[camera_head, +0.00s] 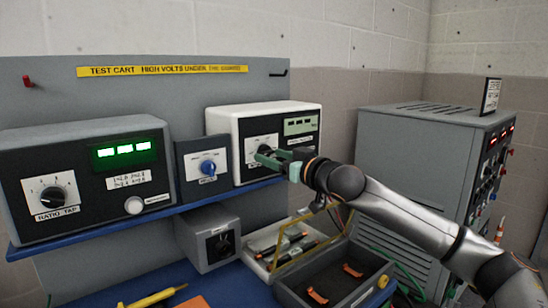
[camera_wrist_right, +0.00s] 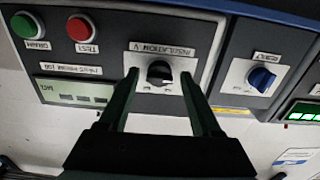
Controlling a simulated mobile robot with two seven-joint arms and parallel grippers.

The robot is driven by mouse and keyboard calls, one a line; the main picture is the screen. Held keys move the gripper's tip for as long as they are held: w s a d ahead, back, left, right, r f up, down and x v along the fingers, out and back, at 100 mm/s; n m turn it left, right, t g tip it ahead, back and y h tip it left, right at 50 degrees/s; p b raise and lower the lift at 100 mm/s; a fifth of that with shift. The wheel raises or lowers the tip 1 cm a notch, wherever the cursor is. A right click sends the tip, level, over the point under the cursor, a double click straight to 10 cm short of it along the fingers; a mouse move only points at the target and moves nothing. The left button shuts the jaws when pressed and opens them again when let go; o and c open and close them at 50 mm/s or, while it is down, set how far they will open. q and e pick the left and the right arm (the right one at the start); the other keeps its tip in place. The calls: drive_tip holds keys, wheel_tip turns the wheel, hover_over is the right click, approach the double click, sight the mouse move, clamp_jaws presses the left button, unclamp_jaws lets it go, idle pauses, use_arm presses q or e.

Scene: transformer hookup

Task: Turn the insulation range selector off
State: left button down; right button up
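The insulation range selector is a black knob (camera_head: 264,149) on a white plate, on the dark front of a white-cased tester (camera_head: 219,124). In the right wrist view the knob (camera_wrist_right: 160,73) sits under an "INSULATION" label, its pale mark near the lower part. My right gripper (camera_head: 270,158) has green fingers and reaches to the tester's front from the right. In the right wrist view its fingers (camera_wrist_right: 159,78) are spread on either side of the knob, with a gap showing at each side. Whether the tips reach the knob's depth is unclear. My left gripper is out of view.
A blue knob (camera_head: 208,167) on a small panel stands left of the tester. The ratio tap unit (camera_head: 90,130) is farther left. A grey tray (camera_head: 335,285) and tools lie below my right arm. A grey cabinet (camera_head: 425,150) stands to the right.

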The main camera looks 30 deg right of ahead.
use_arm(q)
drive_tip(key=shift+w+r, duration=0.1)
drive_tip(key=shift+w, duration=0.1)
use_arm(e)
drive_tip(key=shift+o, duration=0.3)
drive_tip(key=shift+s, duration=0.1)
drive_tip(key=shift+s, duration=0.2)
use_arm(q)
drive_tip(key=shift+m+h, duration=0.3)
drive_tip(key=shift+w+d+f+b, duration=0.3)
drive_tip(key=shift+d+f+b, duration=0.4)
drive_tip(key=shift+b, duration=0.7)
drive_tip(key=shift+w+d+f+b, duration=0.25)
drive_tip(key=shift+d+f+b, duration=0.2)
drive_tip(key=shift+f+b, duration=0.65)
use_arm(e)
drive_tip(key=s+d, duration=0.1)
drive_tip(key=s, duration=1.1)
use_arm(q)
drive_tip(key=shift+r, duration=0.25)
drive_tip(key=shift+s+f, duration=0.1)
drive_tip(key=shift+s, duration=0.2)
